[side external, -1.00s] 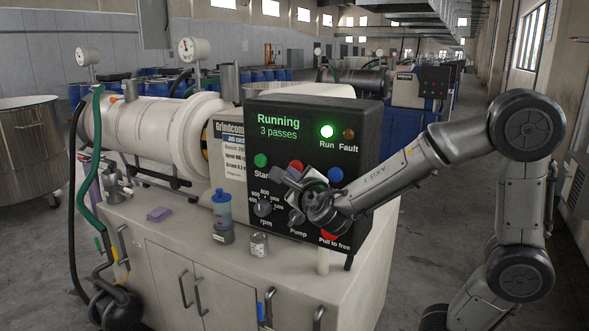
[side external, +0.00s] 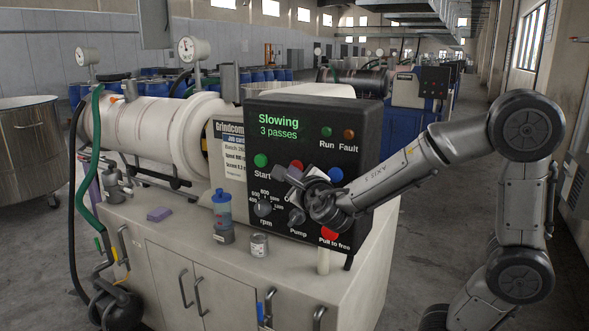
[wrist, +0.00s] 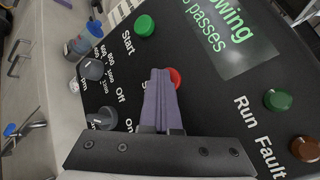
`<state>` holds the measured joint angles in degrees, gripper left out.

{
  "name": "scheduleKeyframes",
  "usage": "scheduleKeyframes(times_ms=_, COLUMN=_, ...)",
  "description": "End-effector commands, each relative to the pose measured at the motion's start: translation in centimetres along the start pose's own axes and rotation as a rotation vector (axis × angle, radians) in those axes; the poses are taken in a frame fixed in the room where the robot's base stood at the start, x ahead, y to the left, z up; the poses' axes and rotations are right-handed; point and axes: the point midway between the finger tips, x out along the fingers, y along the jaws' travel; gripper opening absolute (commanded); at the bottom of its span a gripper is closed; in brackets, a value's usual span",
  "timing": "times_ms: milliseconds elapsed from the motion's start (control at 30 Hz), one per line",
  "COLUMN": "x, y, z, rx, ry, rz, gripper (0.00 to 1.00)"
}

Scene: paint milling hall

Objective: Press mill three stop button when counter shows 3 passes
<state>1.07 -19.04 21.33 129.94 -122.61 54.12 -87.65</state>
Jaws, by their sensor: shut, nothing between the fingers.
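The control panel (side external: 352,112) stands on the mill cabinet. Its display (side external: 278,126) reads "Slowing" and "3 passes" in green. The run lamp (side external: 327,131) is dark, and so is the fault lamp (side external: 349,134). My gripper (side external: 283,172) is at the panel front with its fingers shut and empty. In the wrist view the shut fingers (wrist: 160,76) reach the red stop button (wrist: 175,77) and cover its left part. Whether they still touch it I cannot tell. The green start button (wrist: 144,26) is up and left of the fingertips.
A blue button (side external: 335,174) and a red pull-to-free knob (side external: 328,233) sit close to my gripper. The rpm knob (side external: 263,208) is lower left. A blue-capped bottle (side external: 222,217) and a small can (side external: 259,245) stand on the cabinet top.

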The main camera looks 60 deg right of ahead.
Motion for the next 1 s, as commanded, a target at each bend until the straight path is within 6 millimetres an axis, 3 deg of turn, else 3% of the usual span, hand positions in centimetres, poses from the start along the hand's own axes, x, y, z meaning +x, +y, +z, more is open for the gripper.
scheduleKeyframes(times_ms=1000, x=-1.8, y=1.4, z=1.3, rx=0.0, ry=-0.003, rz=0.001, gripper=0.0)
